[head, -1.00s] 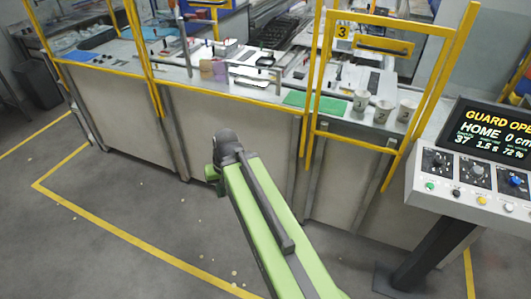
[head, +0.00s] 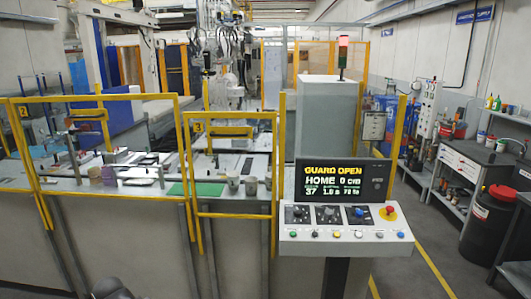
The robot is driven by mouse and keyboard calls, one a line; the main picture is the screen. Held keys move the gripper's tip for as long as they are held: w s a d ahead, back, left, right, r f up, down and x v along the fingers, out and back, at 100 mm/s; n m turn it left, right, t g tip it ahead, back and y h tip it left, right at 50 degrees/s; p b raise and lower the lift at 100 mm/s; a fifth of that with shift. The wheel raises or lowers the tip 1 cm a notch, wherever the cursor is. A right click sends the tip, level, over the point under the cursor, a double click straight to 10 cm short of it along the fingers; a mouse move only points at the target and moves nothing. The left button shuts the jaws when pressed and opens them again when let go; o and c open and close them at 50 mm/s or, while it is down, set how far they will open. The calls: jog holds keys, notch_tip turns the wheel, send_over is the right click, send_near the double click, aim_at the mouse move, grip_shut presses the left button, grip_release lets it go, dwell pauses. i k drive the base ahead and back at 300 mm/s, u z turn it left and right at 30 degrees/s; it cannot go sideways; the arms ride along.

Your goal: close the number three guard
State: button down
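The rightmost yellow-framed guard (head: 228,115) stands at the front of the machine bench, left of the console. It has a dark-and-yellow handle (head: 231,131) and a small yellow number plate (head: 198,128), too small to read surely now; the earlier view showed a 3 there. The console screen (head: 338,183) reads GUARD OPEN and HOME 0 cm. I cannot tell from the frame itself how far the guard stands from its closed place. My gripper is not in view; only a dark piece of my arm shows at the bottom left edge.
Another yellow guard with a handle (head: 88,118) stands to the left. A green mat (head: 197,189) and several cups (head: 233,184) are on the bench. The console (head: 345,236) has knobs and a red stop button (head: 389,211). A signal lamp (head: 342,52) shows red.

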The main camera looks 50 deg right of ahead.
aim_at(214, 132)
jog(key=u, duration=0.9)
jog(key=k, duration=0.1)
jog(key=z, duration=1.4)
jog(key=i, duration=1.6)
jog(key=u, duration=0.5)
